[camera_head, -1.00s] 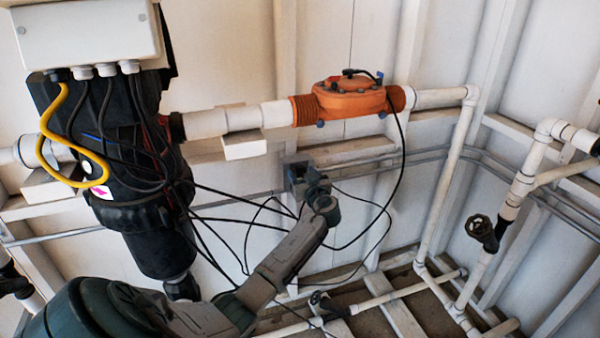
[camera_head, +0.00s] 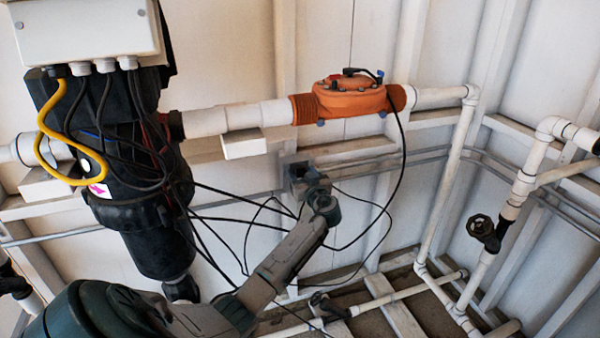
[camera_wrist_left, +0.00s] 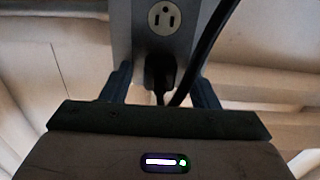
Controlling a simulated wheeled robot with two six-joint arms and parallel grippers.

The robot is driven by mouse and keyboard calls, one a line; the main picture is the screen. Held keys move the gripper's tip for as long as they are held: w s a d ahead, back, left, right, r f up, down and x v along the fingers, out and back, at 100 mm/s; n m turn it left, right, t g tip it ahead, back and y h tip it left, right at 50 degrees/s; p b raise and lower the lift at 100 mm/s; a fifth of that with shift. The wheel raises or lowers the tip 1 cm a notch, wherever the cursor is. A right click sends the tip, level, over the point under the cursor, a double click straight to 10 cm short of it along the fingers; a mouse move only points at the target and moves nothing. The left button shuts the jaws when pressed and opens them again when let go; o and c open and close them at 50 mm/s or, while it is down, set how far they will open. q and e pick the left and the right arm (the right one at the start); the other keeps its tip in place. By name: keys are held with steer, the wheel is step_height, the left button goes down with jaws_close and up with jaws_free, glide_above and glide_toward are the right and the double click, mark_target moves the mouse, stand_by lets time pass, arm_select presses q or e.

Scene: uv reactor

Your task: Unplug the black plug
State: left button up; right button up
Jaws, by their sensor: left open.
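The black plug (camera_wrist_left: 160,72) sits in the lower socket of a grey outlet box (camera_wrist_left: 150,12) in the left wrist view. A black cord hangs from it. My left gripper (camera_wrist_left: 163,84) is open, with one finger on each side of the plug and a visible gap to it on both sides. In the head view the outlet box (camera_head: 291,165) is on the wall below the orange valve, and my left gripper (camera_head: 311,183) is right at it, hiding the plug. My right gripper is not in view.
A second thick black cord (camera_wrist_left: 206,48) runs close by the plug and the right finger. An orange valve body (camera_head: 350,98) on a white pipe is above the outlet. Loose black cables hang around my left arm. A black reactor cylinder (camera_head: 155,245) stands at left.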

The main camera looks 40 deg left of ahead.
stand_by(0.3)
arm_select(q)
steer(key=shift+b, duration=0.5)
steer(key=shift+c, duration=0.2)
jaws_close()
steer(key=shift+d+f, duration=0.1)
steer(key=shift+d, duration=0.05)
steer(key=shift+v, duration=2.9)
